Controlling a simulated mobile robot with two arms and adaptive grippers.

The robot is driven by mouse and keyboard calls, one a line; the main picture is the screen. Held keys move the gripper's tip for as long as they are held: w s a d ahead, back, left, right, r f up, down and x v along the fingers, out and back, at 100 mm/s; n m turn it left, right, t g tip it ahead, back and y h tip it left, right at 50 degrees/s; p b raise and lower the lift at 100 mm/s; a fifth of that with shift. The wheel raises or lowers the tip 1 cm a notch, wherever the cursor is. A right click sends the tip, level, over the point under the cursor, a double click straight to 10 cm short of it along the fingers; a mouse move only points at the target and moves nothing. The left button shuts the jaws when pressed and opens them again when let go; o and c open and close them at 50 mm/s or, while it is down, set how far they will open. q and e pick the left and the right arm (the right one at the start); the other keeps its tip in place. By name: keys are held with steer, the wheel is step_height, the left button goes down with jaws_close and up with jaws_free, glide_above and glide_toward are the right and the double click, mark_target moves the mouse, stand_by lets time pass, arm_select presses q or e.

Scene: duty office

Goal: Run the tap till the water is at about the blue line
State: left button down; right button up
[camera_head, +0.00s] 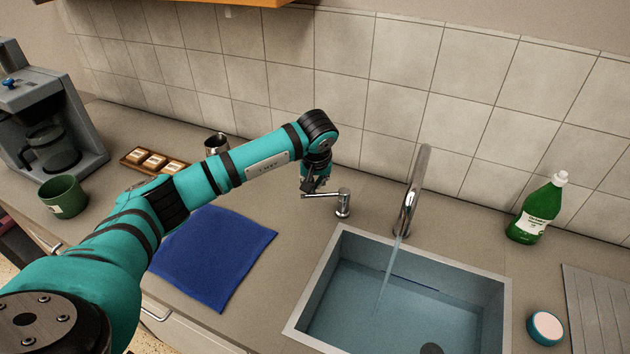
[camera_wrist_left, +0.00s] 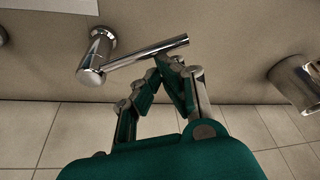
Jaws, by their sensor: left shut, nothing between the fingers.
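The chrome tap spout (camera_head: 412,190) stands behind the sink (camera_head: 340,240), and a stream of water (camera_head: 387,275) runs from it. Water (camera_head: 360,300) covers the sink floor. A short dark blue line (camera_head: 415,282) shows on the back wall, very close to the water's edge; I cannot tell the exact gap. The tap's lever (camera_head: 325,194) sits on a post left of the spout and points left. My left gripper (camera_head: 313,188) is shut and empty beside the lever. In the left wrist view, its fingertips (camera_wrist_left: 168,68) are close to the lever bar (camera_wrist_left: 150,52); contact is unclear.
A green bottle (camera_head: 538,212) and a round white-and-teal item (camera_head: 545,327) stand right of the sink, near a ribbed drainboard (camera_head: 595,310). A blue cloth (camera_head: 220,255) lies left. A green mug (camera_head: 64,197), coffee machine (camera_head: 45,120), small tray (camera_head: 130,158) and metal cup (camera_head: 215,143) are farther left.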

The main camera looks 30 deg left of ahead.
stand_by(0.3)
arm_select(q)
steer(key=v, duration=1.2)
steer(key=c, duration=2)
jaws_free()
steer(key=shift+f, duration=0.1)
